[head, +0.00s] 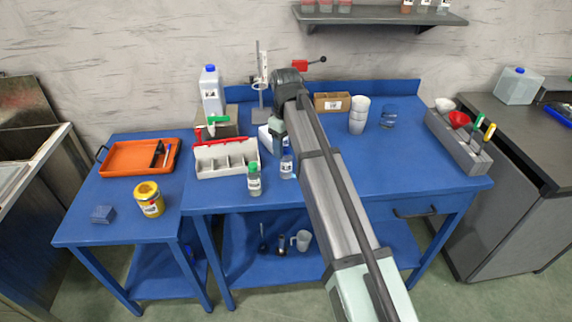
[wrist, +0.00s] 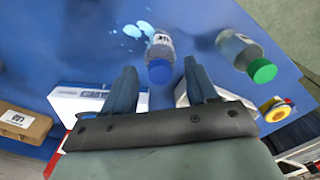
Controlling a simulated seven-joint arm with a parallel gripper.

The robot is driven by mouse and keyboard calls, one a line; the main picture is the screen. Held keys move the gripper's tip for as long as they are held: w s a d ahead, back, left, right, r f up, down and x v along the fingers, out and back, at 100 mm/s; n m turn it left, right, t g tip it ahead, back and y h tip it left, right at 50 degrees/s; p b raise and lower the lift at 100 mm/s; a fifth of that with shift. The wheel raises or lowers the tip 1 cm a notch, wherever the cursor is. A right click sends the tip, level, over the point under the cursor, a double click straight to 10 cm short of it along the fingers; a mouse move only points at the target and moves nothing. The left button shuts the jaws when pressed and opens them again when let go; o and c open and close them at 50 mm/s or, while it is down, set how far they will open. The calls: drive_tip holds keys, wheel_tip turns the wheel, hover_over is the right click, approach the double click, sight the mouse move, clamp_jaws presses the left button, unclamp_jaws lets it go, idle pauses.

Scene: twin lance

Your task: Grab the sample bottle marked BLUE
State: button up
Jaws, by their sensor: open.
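A small clear bottle with a blue cap (head: 286,163) stands on the blue table, right of a similar bottle with a green cap (head: 253,180). In the wrist view the blue-capped bottle (wrist: 160,47) has its cap between my fingertips in the picture; I cannot tell whether they touch it. Its white label is too small to read. The green-capped bottle (wrist: 241,54) is to the right, outside the fingers. My gripper (wrist: 159,67) is open and empty; in the head view my arm partly hides it.
A white divided bin (head: 226,172) stands left of the bottles. A large blue-capped jug (head: 211,90) and a stand (head: 261,88) are behind. White cups (head: 358,116) and a grey tool tray (head: 458,142) are to the right. Light blue spots (wrist: 137,30) lie beside the bottle.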

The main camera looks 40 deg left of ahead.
drive_tip(key=shift+c, duration=0.5)
clamp_jaws()
